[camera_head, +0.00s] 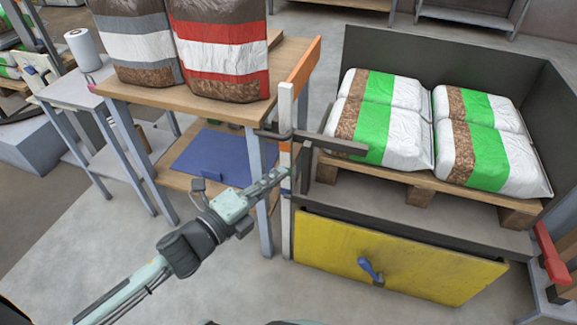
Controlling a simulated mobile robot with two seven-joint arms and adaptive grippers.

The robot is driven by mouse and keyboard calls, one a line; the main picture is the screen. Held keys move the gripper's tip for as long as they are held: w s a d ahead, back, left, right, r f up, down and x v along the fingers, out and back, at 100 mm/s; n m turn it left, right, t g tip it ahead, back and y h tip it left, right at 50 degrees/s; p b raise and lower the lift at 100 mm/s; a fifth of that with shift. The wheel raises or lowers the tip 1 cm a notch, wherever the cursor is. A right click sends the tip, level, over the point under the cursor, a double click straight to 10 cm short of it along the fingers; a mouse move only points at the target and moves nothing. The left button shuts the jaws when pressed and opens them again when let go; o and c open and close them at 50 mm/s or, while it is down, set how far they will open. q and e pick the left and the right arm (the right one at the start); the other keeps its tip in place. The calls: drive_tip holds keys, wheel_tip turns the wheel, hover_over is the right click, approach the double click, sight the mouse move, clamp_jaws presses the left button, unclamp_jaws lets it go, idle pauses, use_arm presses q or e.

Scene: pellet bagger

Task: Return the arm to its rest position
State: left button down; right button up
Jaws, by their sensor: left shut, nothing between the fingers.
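My left arm reaches in from the lower left, pointing up and to the right. Its gripper (268,182) is shut and empty. In the picture it overlaps the near legs of the wooden table, in front of the white post with the orange top (287,165). I cannot tell whether its fingers touch the post. My right gripper is not in view.
A wooden table (235,105) holds two upright sacks, one with grey bands (135,45) and one with red bands (220,50). Green-banded bags (385,115) lie on a pallet (440,187) inside grey walls. A yellow panel (420,262) with a blue handle (368,270) stands below. Floor at lower left is clear.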

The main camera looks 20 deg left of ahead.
use_arm(q)
drive_tip(key=s+a+f+n+g+y, duration=0.2)
drive_tip(key=a+f+n+g+y, duration=0.1)
drive_tip(key=a+f+n+y, duration=0.55)
drive_tip(key=s+f+n+g, duration=1)
drive_tip(key=s+f+n, duration=0.4)
drive_tip(key=s+f, duration=0.1)
drive_tip(key=shift+s+a+f+h, duration=0.25)
drive_tip(key=shift+a+h, duration=0.1)
drive_tip(key=shift+h, duration=0.1)
